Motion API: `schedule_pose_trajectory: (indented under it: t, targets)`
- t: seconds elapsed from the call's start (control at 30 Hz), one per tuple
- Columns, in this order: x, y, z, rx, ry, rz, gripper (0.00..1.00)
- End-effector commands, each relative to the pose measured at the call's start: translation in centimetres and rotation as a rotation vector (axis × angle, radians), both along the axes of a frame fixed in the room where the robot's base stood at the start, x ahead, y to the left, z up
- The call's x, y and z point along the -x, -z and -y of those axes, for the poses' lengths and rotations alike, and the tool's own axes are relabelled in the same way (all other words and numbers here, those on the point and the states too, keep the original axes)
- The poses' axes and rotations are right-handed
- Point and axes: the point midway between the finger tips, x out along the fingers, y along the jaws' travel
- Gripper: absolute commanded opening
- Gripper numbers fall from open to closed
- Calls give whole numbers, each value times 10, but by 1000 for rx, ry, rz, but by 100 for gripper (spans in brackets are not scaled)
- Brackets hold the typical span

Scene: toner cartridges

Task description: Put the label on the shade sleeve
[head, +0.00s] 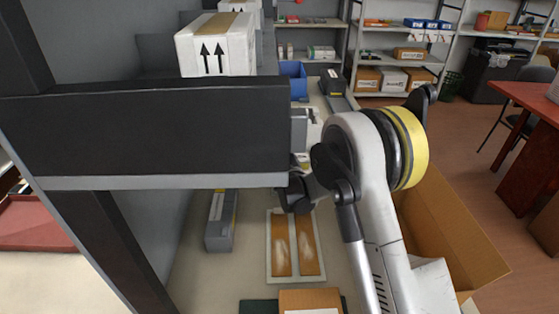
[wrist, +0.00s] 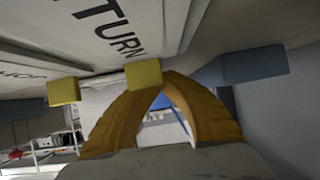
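In the wrist view, the two orange fingers of my gripper (wrist: 163,84) arch together and meet at their tips. I see no thing clearly held between them. A pale panel (wrist: 165,25) with dark lettering that reads "TURN" fills the top, just beyond the fingertips; whether they touch it cannot be told. Yellow blocks (wrist: 143,74) sit along its lower edge. In the head view, the gripper is hidden behind a dark beam. I cannot identify the label or the shade sleeve with certainty in either view.
A dark beam (head: 150,130) crosses the head view on the left. A pale tray (head: 268,272) with two brown strips lies on the bench, near a grey cartridge-like box (head: 219,225). A white carton (head: 215,50) and a blue bin (head: 293,75) stand farther back. An open brown box (head: 450,225) is at right.

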Motion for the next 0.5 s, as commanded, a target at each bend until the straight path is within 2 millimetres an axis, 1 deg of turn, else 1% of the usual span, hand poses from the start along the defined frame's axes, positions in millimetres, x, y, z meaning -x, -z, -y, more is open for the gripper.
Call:
schedule_pose_trajectory:
  t: [0.03, 0.3, 0.33, 0.4, 0.5]
  targets:
    - [0, 5, 0, 0, 0, 0, 0]
    - [0, 4, 0, 0, 0, 0, 0]
    - [0, 4, 0, 0, 0, 0, 7]
    - [0, 4, 0, 0, 0, 0, 27]
    - [0, 4, 0, 0, 0, 0, 27]
